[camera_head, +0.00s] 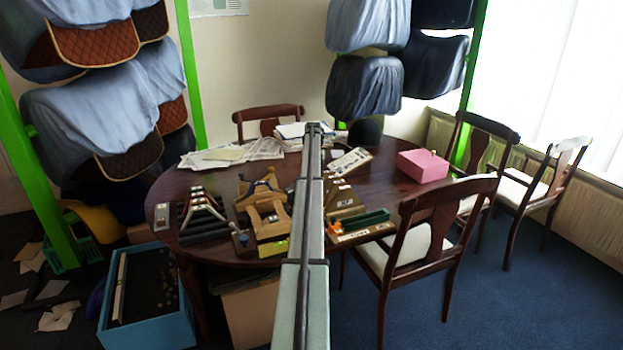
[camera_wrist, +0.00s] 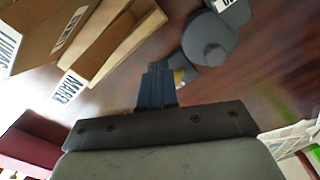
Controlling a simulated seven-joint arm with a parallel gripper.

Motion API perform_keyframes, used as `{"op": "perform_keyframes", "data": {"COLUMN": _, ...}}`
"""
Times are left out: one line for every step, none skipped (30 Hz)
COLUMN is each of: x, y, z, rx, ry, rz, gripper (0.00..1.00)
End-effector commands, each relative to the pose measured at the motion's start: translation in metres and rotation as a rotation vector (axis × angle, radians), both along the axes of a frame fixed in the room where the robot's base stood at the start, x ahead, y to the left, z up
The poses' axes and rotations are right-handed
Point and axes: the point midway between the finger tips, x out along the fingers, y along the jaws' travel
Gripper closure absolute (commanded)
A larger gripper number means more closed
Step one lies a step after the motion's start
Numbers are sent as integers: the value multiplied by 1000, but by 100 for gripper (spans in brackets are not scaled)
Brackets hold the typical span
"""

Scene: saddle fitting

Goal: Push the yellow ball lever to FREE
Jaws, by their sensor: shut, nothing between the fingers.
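In the wrist view my gripper (camera_wrist: 157,72) is shut and empty, its dark fingers together above the dark red table. A small yellow bit, perhaps the yellow ball (camera_wrist: 180,76), shows just right of the fingertips and is mostly hidden by them. I cannot tell whether they touch. A grey rounded block (camera_wrist: 205,42) with a white label lies just beyond, at the upper right. The word FREE cannot be read in either view. In the head view my arm hides my gripper, and I cannot make out the lever.
Cardboard-coloured boxes (camera_wrist: 108,40) with printed labels lie left of the fingers in the wrist view. In the head view the round table (camera_head: 390,185) holds wooden stands (camera_head: 266,215), a green tray (camera_head: 358,222), a pink box (camera_head: 423,166) and papers (camera_head: 232,153). Chairs (camera_head: 432,220) surround it.

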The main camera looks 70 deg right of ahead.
Motion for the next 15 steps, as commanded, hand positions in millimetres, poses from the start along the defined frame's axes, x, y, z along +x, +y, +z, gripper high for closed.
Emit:
{"op": "perform_keyframes", "data": {"x": 0, "y": 0, "z": -1, "rx": 0, "ry": 0, "rz": 0, "gripper": 100}}
{"op": "perform_keyframes", "data": {"x": 0, "y": 0, "z": -2, "rx": 0, "ry": 0, "rz": 0, "gripper": 100}}
{"op": "perform_keyframes", "data": {"x": 0, "y": 0, "z": -2, "rx": 0, "ry": 0, "rz": 0, "gripper": 100}}
{"op": "perform_keyframes", "data": {"x": 0, "y": 0, "z": -3, "rx": 0, "ry": 0, "rz": 0, "gripper": 100}}
{"op": "perform_keyframes", "data": {"x": 0, "y": 0, "z": -3, "rx": 0, "ry": 0, "rz": 0, "gripper": 100}}
{"op": "perform_keyframes", "data": {"x": 0, "y": 0, "z": -4, "rx": 0, "ry": 0, "rz": 0, "gripper": 100}}
{"op": "perform_keyframes", "data": {"x": 0, "y": 0, "z": -4, "rx": 0, "ry": 0, "rz": 0, "gripper": 100}}
{"op": "perform_keyframes", "data": {"x": 0, "y": 0, "z": -5, "rx": 0, "ry": 0, "rz": 0, "gripper": 100}}
{"op": "perform_keyframes", "data": {"x": 0, "y": 0, "z": -5, "rx": 0, "ry": 0, "rz": 0, "gripper": 100}}
{"op": "perform_keyframes", "data": {"x": 0, "y": 0, "z": -5, "rx": 0, "ry": 0, "rz": 0, "gripper": 100}}
{"op": "perform_keyframes", "data": {"x": 0, "y": 0, "z": -5, "rx": 0, "ry": 0, "rz": 0, "gripper": 100}}
{"op": "perform_keyframes", "data": {"x": 0, "y": 0, "z": -4, "rx": 0, "ry": 0, "rz": 0, "gripper": 100}}
{"op": "perform_keyframes", "data": {"x": 0, "y": 0, "z": -4, "rx": 0, "ry": 0, "rz": 0, "gripper": 100}}
{"op": "perform_keyframes", "data": {"x": 0, "y": 0, "z": -4, "rx": 0, "ry": 0, "rz": 0, "gripper": 100}}
{"op": "perform_keyframes", "data": {"x": 0, "y": 0, "z": -4, "rx": 0, "ry": 0, "rz": 0, "gripper": 100}}
